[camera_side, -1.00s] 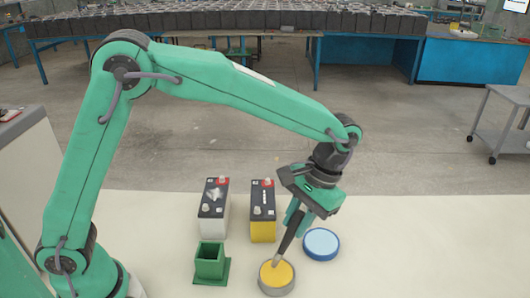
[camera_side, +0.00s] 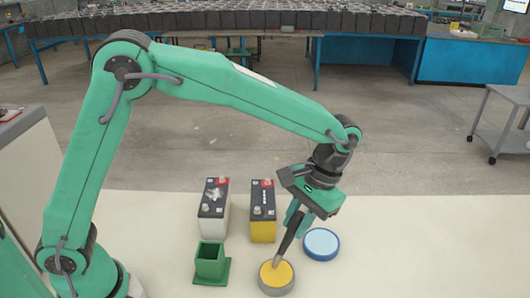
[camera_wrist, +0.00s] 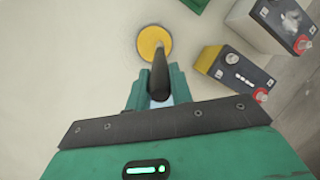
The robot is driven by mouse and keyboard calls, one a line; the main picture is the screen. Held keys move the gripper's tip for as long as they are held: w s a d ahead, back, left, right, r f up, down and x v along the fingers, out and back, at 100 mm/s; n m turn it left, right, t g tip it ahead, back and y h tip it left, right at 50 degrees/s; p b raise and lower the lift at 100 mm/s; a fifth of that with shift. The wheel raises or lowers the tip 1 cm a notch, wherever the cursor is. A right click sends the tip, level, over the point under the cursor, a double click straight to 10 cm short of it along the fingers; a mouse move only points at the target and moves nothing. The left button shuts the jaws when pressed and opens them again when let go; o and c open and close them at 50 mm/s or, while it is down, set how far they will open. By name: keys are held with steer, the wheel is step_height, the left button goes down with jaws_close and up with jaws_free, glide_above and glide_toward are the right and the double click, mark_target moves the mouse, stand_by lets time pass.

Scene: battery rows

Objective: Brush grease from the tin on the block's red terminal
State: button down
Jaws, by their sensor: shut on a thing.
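My gripper (camera_side: 297,212) is shut on a dark-handled brush (camera_side: 287,241), which slants down to the left. The brush tip meets the yellow grease in an open round tin (camera_side: 277,291) at the front; exact contact depth is hard to tell. In the wrist view the brush (camera_wrist: 159,76) points from my gripper (camera_wrist: 156,90) over the yellow tin (camera_wrist: 154,40). A yellow block with a dark top (camera_side: 262,229) stands behind the tin, its red terminal (camera_side: 268,182) at the far right corner. A white block (camera_side: 212,226) stands left of it, also with a red terminal (camera_side: 222,181) and a whitish patch on top.
A blue round lid or tin (camera_side: 320,243) lies right of the grease tin. A green square holder (camera_side: 210,265), open on top and empty-looking, stands at left. The pale bench is clear on the right. A grey trolley (camera_side: 505,118) stands beyond.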

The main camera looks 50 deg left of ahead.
steer(key=shift+f, duration=0.5)
stand_by(1.0)
steer(key=shift+r, duration=3.55)
steer(key=shift+w+a+r, duration=0.2)
steer(key=shift+w+a, duration=0.1)
steer(key=shift+w, duration=0.1)
steer(key=w+a+r+n+h, duration=0.1)
steer(key=w+a+r+n, duration=0.1)
steer(key=w+a+r, duration=0.6)
steer(key=w+a+r+n+h, duration=0.1)
steer(key=a+r, duration=0.3)
steer(key=a, duration=0.8)
steer(key=w+d+f+t, duration=0.1)
steer(key=w+f, duration=0.2)
steer(key=f, duration=0.1)
steer(key=shift+w+f, duration=0.3)
steer(key=shift+w, duration=0.05)
steer(key=shift+d+f, duration=0.1)
